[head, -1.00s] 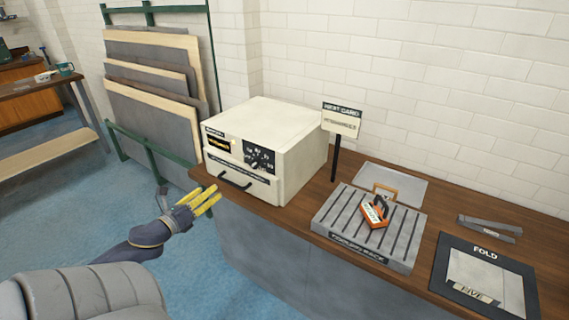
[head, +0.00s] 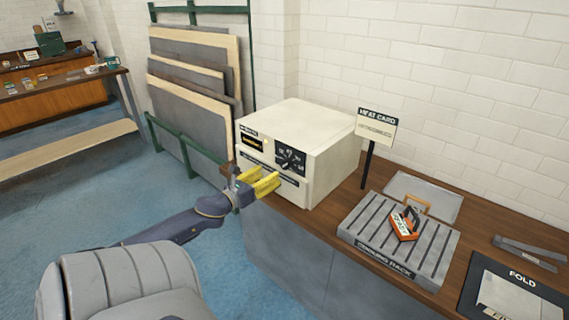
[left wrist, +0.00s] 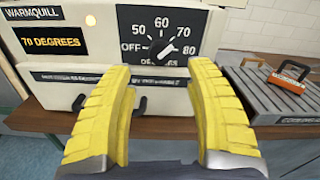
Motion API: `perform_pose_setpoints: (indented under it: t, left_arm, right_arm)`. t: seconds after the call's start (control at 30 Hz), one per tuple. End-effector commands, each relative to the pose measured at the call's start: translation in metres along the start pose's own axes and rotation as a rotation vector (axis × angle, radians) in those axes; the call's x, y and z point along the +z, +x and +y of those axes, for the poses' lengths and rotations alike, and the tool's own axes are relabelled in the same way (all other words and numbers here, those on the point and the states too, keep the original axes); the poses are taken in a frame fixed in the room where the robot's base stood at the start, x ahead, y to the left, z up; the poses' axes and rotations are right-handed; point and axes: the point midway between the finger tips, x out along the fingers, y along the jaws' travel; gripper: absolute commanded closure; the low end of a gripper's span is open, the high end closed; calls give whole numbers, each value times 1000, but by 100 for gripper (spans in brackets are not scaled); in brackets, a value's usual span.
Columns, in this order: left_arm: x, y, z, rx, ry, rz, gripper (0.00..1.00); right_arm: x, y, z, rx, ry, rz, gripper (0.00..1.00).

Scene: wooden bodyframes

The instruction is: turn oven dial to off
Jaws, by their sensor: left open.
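The oven (head: 325,135) is a cream box at the left end of the wooden counter. Its black dial (head: 291,160) is on the front panel, marked OFF, 50, 60, 70 and 80. In the left wrist view the dial (left wrist: 160,50) has its pointer toward the upper right, seemingly near 70; a display (left wrist: 52,41) reads 70 DEGREES. My left gripper (head: 268,181) has yellow fingers and is open and empty in front of the oven, below the dial. In the left wrist view its fingers (left wrist: 162,72) stand either side below the dial, apart from it. My right gripper is not in view.
A dark handle (left wrist: 138,104) is on the oven's lower front. A heat card sign (head: 376,124) stands right of the oven, and a cooling rack (head: 372,245) with an orange-handled item (head: 404,226) is farther right. Boards (head: 190,75) lean behind at the left.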

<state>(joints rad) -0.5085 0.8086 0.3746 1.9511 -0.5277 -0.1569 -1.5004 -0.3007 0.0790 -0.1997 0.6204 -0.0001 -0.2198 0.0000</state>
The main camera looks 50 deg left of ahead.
Motion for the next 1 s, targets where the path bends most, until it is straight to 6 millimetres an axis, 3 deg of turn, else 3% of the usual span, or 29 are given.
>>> perform_pose_setpoints:
  t: [0.5,1.0]
  left_arm:
    - [1,68,0,0,0,-2,45]
    - [1,91,0,0,0,0,45]
  right_arm:
    - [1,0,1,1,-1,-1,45]
    - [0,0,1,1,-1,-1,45]
